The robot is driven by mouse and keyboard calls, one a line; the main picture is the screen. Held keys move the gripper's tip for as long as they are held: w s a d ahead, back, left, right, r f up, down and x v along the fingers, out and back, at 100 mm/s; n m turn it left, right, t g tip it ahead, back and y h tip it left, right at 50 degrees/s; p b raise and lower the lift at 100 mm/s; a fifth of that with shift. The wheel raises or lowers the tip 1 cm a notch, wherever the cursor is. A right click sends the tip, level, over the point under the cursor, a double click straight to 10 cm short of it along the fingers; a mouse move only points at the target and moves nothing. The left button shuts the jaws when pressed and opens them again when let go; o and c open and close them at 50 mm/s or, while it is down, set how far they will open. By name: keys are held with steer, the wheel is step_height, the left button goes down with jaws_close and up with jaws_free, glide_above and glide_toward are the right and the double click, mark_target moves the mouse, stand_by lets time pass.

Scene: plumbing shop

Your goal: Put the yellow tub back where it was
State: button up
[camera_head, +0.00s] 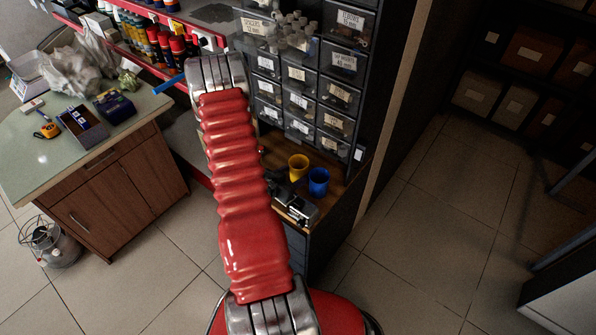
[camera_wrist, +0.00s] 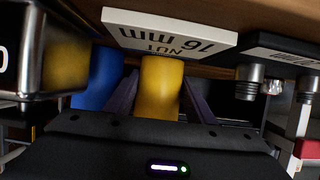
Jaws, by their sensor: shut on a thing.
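The yellow tub (camera_head: 298,163) is upright over the wooden ledge below the small-parts drawers in the head view. In the wrist view the yellow tub (camera_wrist: 161,84) sits between the two fingers of my gripper (camera_wrist: 160,100), which is shut on it. I cannot tell whether its base touches the ledge. A blue tub (camera_head: 318,181) stands close beside it, to the right in the head view; in the wrist view the blue tub (camera_wrist: 97,82) is to the left. In the head view my arm and gripper body hide part of the ledge, and the fingertips are not clear.
Labelled drawers (camera_head: 300,103) rise right behind the ledge (camera_head: 333,184). In the wrist view an upside-down label plate reading NUT 16 mm (camera_wrist: 170,36) is close to the yellow tub. A cluttered counter (camera_head: 60,165) stands at left. Open floor (camera_head: 420,240) lies at right.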

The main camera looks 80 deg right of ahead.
steer(key=o, duration=0.7)
steer(key=shift+f, duration=0.1)
steer(key=shift+o, duration=0.2)
steer(key=shift+w+a, duration=0.1)
steer(key=v, duration=1.2)
